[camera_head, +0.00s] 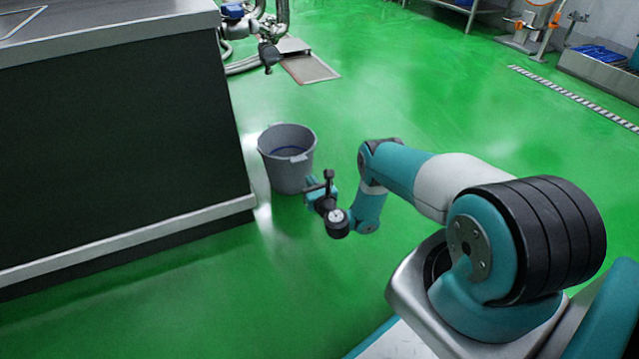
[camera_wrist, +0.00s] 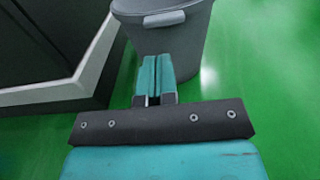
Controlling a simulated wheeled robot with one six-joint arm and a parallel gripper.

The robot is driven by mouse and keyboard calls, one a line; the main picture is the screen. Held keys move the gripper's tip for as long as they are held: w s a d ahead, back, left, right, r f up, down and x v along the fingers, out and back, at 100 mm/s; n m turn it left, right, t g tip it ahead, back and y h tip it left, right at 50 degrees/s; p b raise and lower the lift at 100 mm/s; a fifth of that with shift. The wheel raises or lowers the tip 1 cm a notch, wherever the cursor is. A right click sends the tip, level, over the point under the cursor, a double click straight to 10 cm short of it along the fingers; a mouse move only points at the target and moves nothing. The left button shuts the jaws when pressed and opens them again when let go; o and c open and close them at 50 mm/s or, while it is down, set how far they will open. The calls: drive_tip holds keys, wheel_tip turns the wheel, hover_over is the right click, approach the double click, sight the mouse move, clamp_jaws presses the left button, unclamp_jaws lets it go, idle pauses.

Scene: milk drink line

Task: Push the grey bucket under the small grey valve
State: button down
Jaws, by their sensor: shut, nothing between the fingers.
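The grey bucket (camera_head: 288,172) stands upright on the green floor, just right of the dark cabinet's corner. In the wrist view its near wall (camera_wrist: 178,42) and handle tab are at the top. My gripper (camera_head: 312,187) is at the bucket's near side, low on its wall. In the wrist view the teal fingers (camera_wrist: 156,72) are together and empty, pointing at the bucket; I cannot tell whether they touch it. The small grey valve (camera_head: 268,54) appears to be on the pipework at the top, beyond the bucket.
The dark cabinet (camera_head: 120,130) with a metal top stands on the left, close to the bucket. A floor drain tray (camera_head: 311,69) lies beyond, near hoses. A slatted drain strip (camera_head: 575,100) runs at the right. The green floor between is open.

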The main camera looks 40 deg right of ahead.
drive_tip(key=shift+p+v, duration=2.9)
drive_tip(key=shift+p, duration=0.4)
